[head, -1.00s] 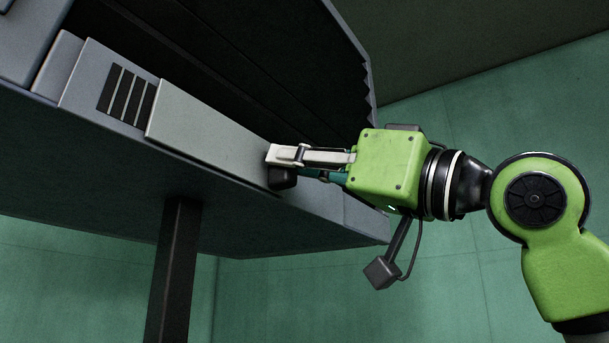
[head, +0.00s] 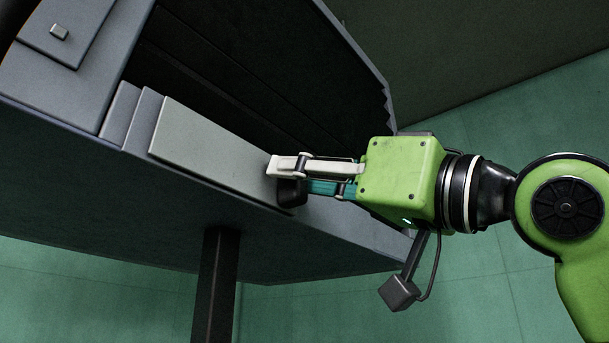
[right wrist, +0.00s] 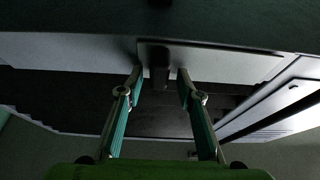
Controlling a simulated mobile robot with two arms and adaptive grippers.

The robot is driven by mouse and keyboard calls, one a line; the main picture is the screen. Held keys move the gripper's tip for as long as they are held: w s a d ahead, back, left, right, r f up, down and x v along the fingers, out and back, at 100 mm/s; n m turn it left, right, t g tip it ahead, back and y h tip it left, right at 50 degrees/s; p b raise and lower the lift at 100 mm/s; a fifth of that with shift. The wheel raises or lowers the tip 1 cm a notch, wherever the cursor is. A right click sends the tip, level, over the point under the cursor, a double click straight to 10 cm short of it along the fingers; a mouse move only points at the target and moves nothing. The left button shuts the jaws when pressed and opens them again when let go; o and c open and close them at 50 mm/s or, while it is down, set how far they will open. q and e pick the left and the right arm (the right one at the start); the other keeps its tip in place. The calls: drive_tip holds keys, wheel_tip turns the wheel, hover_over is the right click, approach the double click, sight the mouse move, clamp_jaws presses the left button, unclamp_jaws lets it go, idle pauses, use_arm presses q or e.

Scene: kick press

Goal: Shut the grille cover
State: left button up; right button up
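The grille cover (head: 210,145) is a flat light-grey panel on the front lower ledge of the grey machine. No grille slots show now, and the cover's left end lies close to a stepped grey block (head: 130,120). A black handle (head: 291,191) sticks out at the cover's right end; it also shows in the right wrist view (right wrist: 159,70). My right gripper (head: 282,178) reaches in from the right, with its fingers on either side of the handle. In the right wrist view the fingertips (right wrist: 160,74) stand apart, with small gaps beside the handle. My left gripper is not in view.
The machine's dark open recess (head: 250,80) lies above the cover. A dark post (head: 215,285) stands below. Free room lies to the right, before the green wall (head: 500,120).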

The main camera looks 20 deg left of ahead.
drive_tip(key=v, duration=1.2)
